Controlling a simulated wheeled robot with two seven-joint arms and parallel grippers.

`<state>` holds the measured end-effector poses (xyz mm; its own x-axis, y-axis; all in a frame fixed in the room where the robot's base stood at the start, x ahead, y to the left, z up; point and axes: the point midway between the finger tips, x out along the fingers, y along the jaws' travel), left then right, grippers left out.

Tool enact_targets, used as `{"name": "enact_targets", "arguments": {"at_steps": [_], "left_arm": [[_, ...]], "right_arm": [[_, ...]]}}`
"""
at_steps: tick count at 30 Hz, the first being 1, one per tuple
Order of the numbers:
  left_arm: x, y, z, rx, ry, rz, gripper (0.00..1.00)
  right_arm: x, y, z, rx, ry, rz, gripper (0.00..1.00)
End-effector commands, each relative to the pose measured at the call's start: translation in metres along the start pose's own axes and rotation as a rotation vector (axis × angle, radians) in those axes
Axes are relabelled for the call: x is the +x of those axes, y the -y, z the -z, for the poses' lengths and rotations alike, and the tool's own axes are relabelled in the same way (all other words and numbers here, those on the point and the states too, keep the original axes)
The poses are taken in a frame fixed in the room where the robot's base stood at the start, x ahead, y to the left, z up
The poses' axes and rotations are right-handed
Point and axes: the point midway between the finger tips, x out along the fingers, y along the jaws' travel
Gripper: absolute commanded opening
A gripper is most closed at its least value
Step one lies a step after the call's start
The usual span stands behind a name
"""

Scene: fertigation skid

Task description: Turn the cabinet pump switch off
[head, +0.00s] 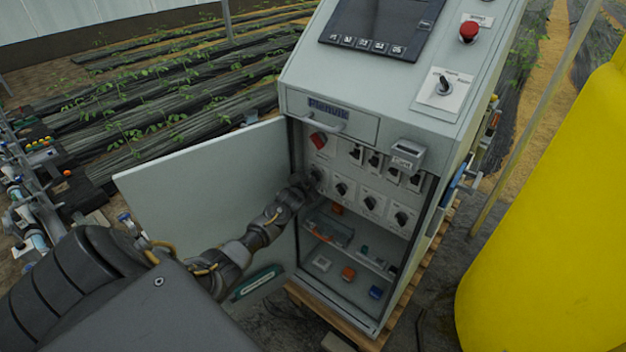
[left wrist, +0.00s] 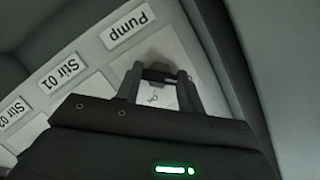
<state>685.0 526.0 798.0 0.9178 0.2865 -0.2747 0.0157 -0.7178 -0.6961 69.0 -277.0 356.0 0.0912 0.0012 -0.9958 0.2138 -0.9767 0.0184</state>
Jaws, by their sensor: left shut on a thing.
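The cabinet (head: 420,165) stands open, its door (head: 215,180) swung out to the left. Inside, a panel carries two rows of black rotary switches on white plates. My left gripper (head: 312,180) reaches in past the door to the left end of the lower row. In the left wrist view, the pump label (left wrist: 130,26) sits beside my left gripper (left wrist: 160,76), whose fingers are shut on the pump switch at its white plate (left wrist: 183,52). The knob is mostly hidden between the fingers, so I cannot tell its setting. My right gripper is out of view.
A red rotary switch (head: 318,140) sits above, near the door hinge. Other switches (head: 371,203) line the row to the right. A lower shelf holds small parts. A yellow tank (head: 560,220) stands at the right.

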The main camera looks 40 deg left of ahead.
Motion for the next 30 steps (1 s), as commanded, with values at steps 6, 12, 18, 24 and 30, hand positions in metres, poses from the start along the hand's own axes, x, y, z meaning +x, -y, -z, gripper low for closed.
{"name": "enact_targets", "arguments": {"at_steps": [6, 12, 18, 24, 30], "left_arm": [[0.000, 0.000, -0.001, -0.001, 0.001, 0.000, 0.51], [0.000, 0.000, 0.000, 0.000, 0.000, 0.000, 0.60], [-0.002, 0.000, 0.000, 0.001, 0.000, 0.000, 0.60], [-0.024, 0.000, 0.000, 0.002, -0.001, -0.001, 0.60], [-0.061, -0.001, -0.001, 0.002, -0.001, -0.001, 0.60]], "right_arm": [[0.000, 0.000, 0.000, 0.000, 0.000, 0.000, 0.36], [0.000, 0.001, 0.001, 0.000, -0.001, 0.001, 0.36], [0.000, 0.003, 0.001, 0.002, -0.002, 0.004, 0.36], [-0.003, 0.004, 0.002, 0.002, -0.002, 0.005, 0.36], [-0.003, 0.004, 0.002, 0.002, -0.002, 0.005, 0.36]]}}
